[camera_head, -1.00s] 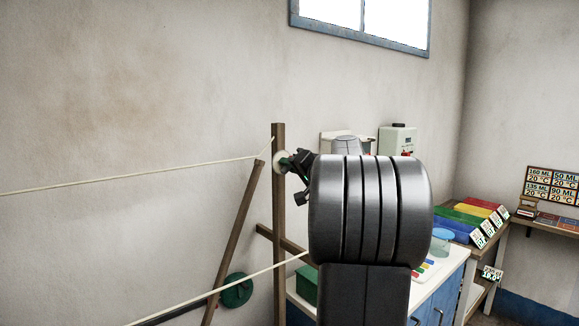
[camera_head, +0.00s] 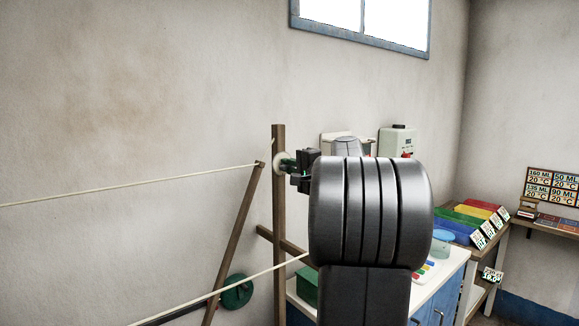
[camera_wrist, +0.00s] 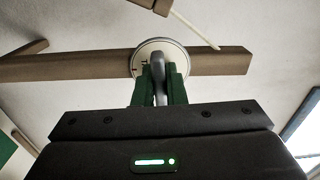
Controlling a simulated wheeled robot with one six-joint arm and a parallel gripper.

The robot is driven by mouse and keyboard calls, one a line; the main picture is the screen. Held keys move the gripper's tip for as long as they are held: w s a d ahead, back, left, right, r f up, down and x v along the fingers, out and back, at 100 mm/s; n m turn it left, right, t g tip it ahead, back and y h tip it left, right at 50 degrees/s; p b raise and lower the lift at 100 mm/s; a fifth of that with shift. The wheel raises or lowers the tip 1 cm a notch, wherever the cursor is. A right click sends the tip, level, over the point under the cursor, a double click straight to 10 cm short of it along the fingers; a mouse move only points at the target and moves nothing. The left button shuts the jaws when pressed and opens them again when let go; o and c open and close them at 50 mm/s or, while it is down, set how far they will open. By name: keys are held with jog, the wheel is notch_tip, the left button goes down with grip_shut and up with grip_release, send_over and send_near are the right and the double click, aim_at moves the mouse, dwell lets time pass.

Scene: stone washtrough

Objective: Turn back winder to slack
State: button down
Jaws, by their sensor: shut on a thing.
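The winder (camera_wrist: 160,58) is a round pale dial with dark marks, set on a brown wooden post (camera_wrist: 80,66). In the wrist view a grey handle (camera_wrist: 160,85) stands out from the dial, and the green fingers of my gripper (camera_wrist: 159,80) are shut on it. In the head view the winder's pale disc (camera_head: 280,162) shows at the upright post (camera_head: 278,230), with my gripper (camera_head: 292,167) at its right side. A pale line (camera_head: 130,186) runs from the left to the top of a leaning prop (camera_head: 236,240). My arm hides part of the view.
A second stretch of line (camera_head: 220,290) runs lower, past a green round thing (camera_head: 236,291). A blue cabinet (camera_head: 440,300) with a white top, a green box (camera_head: 306,285) and coloured trays (camera_head: 470,216) stand to the right. The wall at left is clear.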

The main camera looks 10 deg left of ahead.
jog(key=shift+m, duration=0.4)
jog(key=c, duration=1.5)
grip_release()
jog(key=b+v, duration=0.3)
jog(key=v, duration=1.1)
jog(key=shift+w+a, duration=0.1)
